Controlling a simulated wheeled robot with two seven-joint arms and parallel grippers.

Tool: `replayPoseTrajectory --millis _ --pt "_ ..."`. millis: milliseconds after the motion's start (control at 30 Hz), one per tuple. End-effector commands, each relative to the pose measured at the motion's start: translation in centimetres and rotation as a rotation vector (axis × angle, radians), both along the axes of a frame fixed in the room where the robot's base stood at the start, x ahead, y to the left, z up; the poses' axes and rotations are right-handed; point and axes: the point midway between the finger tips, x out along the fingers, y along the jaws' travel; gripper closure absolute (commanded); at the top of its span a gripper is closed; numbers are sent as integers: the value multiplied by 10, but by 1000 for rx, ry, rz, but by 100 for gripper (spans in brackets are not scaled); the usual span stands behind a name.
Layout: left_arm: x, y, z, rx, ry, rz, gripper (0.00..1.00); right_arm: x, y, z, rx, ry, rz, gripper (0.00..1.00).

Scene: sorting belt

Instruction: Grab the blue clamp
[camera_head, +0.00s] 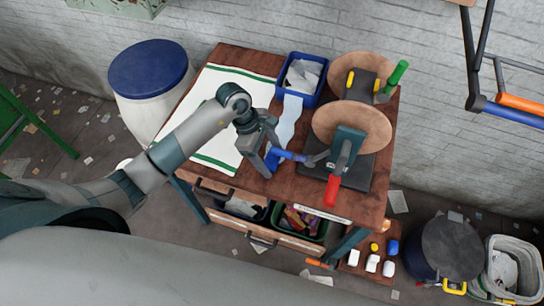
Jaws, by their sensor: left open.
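My left gripper (272,156) reaches over the wooden table (250,60) from the left, with its fingers pointing down and toward the right. It is open. The blue clamp (287,155) lies at the fingertips, with a grey part on its right close to the green machine. One finger overlaps the clamp's left end in the picture. I cannot tell whether the finger touches it. My right gripper is out of view.
A blue bin (323,93) with white scraps is behind. A white cloth with green stripes (213,164) lies left.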

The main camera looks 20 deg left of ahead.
Motion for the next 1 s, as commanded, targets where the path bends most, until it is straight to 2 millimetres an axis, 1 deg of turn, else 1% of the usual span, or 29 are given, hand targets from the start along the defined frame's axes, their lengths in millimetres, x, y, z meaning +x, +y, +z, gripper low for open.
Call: replayPoseTrajectory --millis 200,267,300,367,400,767,1000 --pt "0 0 0 0 0 0 31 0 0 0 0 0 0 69" --pt "0 0 0 0 0 0 46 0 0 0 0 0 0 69" --pt "0 0 0 0 0 0 55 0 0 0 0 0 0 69" --pt "0 0 0 0 0 0 70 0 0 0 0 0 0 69" --pt "0 0 0 0 0 0 75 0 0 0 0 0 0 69" --pt "1 1 1 0 0 0 75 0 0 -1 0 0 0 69" --pt "6 8 4 0 -1 4 75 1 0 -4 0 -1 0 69"
